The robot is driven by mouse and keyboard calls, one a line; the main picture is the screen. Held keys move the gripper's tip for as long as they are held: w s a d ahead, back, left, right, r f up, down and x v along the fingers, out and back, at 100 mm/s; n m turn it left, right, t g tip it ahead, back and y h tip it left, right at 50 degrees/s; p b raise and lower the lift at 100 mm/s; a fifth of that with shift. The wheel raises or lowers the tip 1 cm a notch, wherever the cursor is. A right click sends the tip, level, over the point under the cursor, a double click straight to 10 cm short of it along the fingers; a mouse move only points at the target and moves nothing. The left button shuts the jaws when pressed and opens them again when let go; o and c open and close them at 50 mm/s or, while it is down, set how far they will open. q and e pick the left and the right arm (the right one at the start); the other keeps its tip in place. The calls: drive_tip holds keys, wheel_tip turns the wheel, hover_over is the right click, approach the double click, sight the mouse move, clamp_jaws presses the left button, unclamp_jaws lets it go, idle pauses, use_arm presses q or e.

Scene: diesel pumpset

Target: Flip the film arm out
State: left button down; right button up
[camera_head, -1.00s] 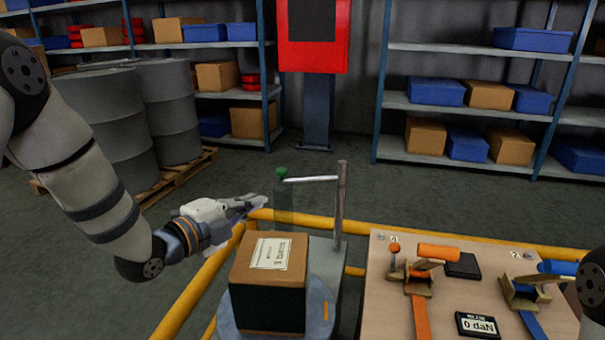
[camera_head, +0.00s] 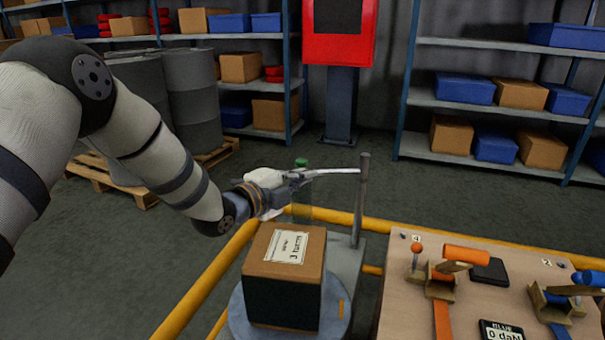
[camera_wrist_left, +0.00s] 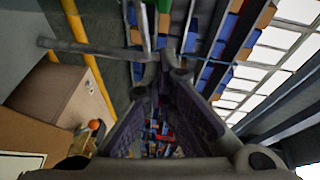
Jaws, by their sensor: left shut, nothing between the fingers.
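The film arm (camera_head: 335,171) is a thin pale bar that reaches left from the top of a grey post (camera_head: 361,205). A green knob (camera_head: 301,162) shows at its left end, with greenish see-through film (camera_head: 299,211) hanging below. My left gripper (camera_head: 308,174) is shut and empty, its tips at the film arm's left end and partly covering it. I cannot tell whether they touch. In the left wrist view the closed fingertips (camera_wrist_left: 164,68) lie close to the post (camera_wrist_left: 85,47) and the bar (camera_wrist_left: 141,28). My right gripper is out of view.
A carton (camera_head: 285,275) stands on a round turntable (camera_head: 241,310) below my left gripper. A yellow rail (camera_head: 205,285) runs around it. A wooden panel (camera_head: 400,290) with levers is at the right. Drums and shelves stand behind, with open floor between.

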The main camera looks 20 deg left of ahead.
use_arm(q)
drive_tip(key=w, duration=0.1)
drive_tip(key=w+a, duration=0.1)
drive_tip(key=w, duration=0.1)
drive_tip(key=shift+w+a+f+b, duration=0.2)
drive_tip(key=shift+w+f+b, duration=0.1)
drive_tip(key=shift+w+b, duration=0.1)
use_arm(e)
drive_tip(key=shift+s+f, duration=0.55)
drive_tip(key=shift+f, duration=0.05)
use_arm(q)
drive_tip(key=w+a, duration=0.1)
drive_tip(key=w+b, duration=0.1)
drive_tip(key=w, duration=0.1)
drive_tip(key=w+a+f+b, duration=0.1)
drive_tip(key=shift+w+a, duration=0.25)
drive_tip(key=shift+a, duration=0.05)
drive_tip(key=shift+w+a+r, duration=0.1)
drive_tip(key=shift+w+r, duration=0.1)
drive_tip(key=shift+r, duration=0.3)
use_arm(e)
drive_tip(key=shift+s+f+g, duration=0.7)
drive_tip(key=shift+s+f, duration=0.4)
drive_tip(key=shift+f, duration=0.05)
use_arm(q)
drive_tip(key=shift+s, duration=0.1)
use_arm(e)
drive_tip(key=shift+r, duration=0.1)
